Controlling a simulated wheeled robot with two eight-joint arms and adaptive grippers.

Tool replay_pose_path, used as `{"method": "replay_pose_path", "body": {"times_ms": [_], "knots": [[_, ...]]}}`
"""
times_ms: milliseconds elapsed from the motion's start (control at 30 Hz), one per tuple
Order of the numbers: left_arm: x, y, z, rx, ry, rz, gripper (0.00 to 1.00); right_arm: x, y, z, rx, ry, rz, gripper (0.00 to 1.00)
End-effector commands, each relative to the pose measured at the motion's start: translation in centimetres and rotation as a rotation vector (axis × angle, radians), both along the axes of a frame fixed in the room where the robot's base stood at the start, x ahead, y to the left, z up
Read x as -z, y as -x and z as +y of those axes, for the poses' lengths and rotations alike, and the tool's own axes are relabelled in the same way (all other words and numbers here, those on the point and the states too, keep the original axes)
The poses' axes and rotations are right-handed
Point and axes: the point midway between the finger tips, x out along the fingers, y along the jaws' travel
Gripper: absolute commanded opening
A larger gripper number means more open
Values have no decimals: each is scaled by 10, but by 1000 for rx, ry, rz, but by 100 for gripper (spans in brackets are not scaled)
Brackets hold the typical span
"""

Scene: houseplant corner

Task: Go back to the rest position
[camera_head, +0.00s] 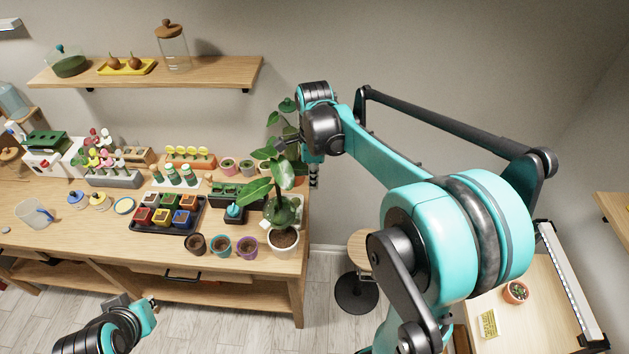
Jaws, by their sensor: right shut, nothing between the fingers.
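My right arm reaches in from the lower right, high over the right end of the workbench (70,222). Part of my left arm shows at the bottom left, in front of the bench. I cannot make out the left gripper's fingers.
A black tray (187,226) of coloured pots lies on the bench, with brown, blue and purple pots in front of it. A wall shelf (222,72) holds jars. A round stool (360,250) stands right of the bench. A side table (530,327) is at lower right.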

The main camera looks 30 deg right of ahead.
Motion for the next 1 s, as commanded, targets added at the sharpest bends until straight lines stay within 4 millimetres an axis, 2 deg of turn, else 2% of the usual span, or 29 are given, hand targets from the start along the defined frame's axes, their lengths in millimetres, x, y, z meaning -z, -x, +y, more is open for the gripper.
{"method": "replay_pose_path", "body": {"times_ms": [267, 367, 467, 567, 800, 900, 1000], "knots": [[2, 0, 0, 0, 0, 0, 0, 1, 1, 1, -11, 1, -3, 0], [15, 0, 0, 0, 0, 0, 0, 10, 8, 6, -100, 7, -28, 0], [44, 0, 0, 0, 0, 0, 0, 30, 25, 19, -312, 31, -89, 0], [81, 0, 0, 0, 0, 0, 0, 60, 49, 35, -626, 85, -173, 0], [162, 0, 0, 0, 0, 0, 0, 143, 105, 68, -1415, 334, -336, 0], [187, 0, 0, 0, 0, 0, 0, 174, 123, 77, -1679, 457, -366, 0], [203, 0, 0, 0, 0, 0, 0, 196, 134, 84, -1868, 560, -377, 0]]}}
